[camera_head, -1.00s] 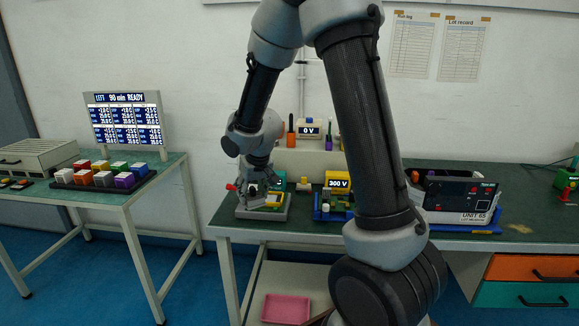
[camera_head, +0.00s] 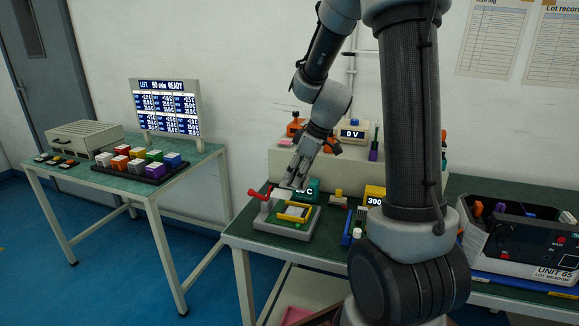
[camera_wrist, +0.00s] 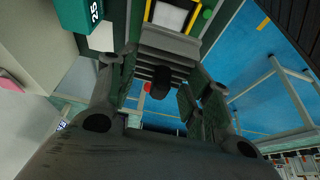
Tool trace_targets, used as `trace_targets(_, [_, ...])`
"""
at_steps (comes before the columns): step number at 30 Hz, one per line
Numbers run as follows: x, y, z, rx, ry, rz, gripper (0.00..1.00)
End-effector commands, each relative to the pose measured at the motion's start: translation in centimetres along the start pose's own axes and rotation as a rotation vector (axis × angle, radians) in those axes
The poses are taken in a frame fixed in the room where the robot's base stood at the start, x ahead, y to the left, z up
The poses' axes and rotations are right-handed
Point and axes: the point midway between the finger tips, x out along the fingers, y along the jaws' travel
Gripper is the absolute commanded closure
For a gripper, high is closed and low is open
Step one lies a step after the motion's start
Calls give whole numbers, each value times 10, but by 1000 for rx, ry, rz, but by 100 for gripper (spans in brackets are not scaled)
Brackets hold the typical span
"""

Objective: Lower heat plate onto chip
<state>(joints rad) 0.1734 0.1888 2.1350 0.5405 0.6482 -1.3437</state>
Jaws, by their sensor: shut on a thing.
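The test fixture (camera_head: 276,226) is a grey base at the left end of the green bench. A yellow frame (camera_head: 294,212) on it surrounds a pale square chip area, which also shows at the top of the wrist view (camera_wrist: 170,15). A red lever handle (camera_head: 260,193) stands at the fixture's left side. My gripper (camera_head: 295,182) is low over the fixture's back side, tilted downward. In the wrist view, a grey ribbed piece with a dark knob (camera_wrist: 159,85), apparently the heat plate, lies between my fingers. My gripper is shut on it; the exact contact is hard to see.
A teal block (camera_head: 307,189) stands close behind the fixture. A blue-edged board with a yellow display (camera_head: 374,195) is to its right, and a grey bin (camera_head: 515,243) is farther right. A separate table at left holds a tray of coloured blocks (camera_head: 141,163).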

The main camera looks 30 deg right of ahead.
Motion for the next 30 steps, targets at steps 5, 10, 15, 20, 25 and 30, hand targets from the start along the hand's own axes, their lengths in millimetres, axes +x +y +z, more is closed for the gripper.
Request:
trace_targets(5, [6, -1, 2, -18, -1, -9, 82])
trace_targets(10, [21, -1, 9, -17, -3, -9, 82])
trace_targets(15, [36, -1, 15, -17, -3, -9, 82])
trace_targets(20, [51, -1, 21, -16, -3, -9, 82])
trace_targets(25, [65, 0, 27, -17, -3, -8, 82])
trace_targets(30, [75, 0, 31, -17, -2, -7, 82])
